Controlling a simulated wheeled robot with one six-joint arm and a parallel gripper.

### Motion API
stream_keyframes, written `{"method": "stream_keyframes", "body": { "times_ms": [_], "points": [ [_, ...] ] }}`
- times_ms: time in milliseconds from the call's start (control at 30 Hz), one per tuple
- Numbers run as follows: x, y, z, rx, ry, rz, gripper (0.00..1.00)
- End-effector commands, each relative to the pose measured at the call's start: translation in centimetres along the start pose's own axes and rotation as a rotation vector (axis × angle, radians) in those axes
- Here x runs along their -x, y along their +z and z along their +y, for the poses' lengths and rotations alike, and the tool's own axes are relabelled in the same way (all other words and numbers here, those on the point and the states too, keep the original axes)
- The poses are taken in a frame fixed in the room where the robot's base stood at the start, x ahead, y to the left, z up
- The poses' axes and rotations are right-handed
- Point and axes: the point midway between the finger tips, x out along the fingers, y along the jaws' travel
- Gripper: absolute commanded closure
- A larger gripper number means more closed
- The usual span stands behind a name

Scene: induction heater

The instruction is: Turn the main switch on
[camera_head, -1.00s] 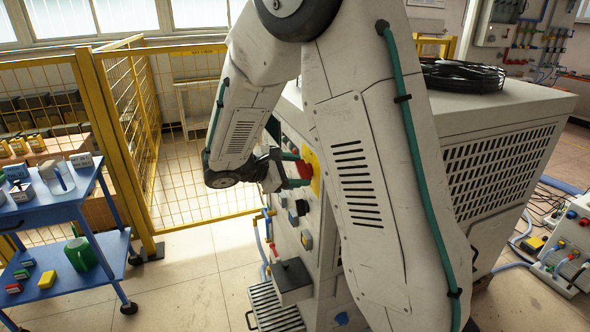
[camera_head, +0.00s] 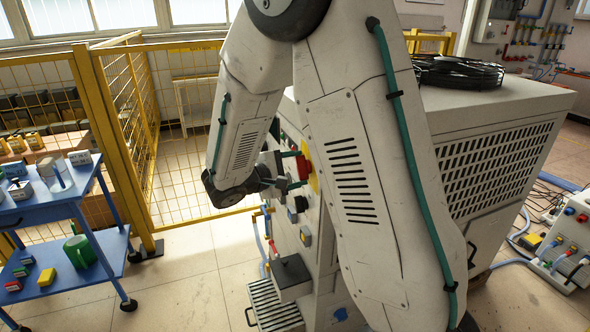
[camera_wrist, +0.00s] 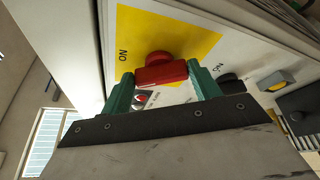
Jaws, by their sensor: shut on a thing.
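The main switch is a red rotary handle (camera_wrist: 160,69) on a yellow plate (camera_wrist: 195,38). The wrist view shows an "ON" mark on the plate, left of the handle. The handle's bar lies roughly level across that picture. My gripper (camera_wrist: 166,84) has its two green fingers at the two ends of the bar and is shut on it. In the head view the red handle (camera_head: 304,165) shows on the side of the machine, with my gripper (camera_head: 292,170) at it. My arm hides part of the yellow plate there.
The heater cabinet (camera_head: 495,165) has more knobs and buttons (camera_head: 305,236) below the switch and a black coil of cable (camera_head: 458,73) on top. A blue cart (camera_head: 60,205) and a yellow mesh fence (camera_head: 130,120) stand at the left. Floor is clear between cart and cabinet.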

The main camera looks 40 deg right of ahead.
Motion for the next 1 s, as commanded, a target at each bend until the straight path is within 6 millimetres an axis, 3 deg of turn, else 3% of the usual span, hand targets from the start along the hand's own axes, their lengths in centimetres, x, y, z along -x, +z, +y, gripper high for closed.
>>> {"method": "stream_keyframes", "body": {
  "times_ms": [333, 367, 433, 767, 1000],
  "points": [
    [0.0, 0.0, 0.0, -0.001, 0.000, -0.001, 0.61],
    [0.0, 0.0, 0.0, 0.000, 0.000, -0.001, 0.33],
    [0.0, 0.0, 0.0, 0.000, 0.000, -0.001, 0.16],
    [0.4, 0.0, 0.0, -0.001, 0.001, 0.001, 0.16],
    [4.1, -0.1, 0.0, 0.000, 0.003, 0.004, 0.16]
  ]
}}
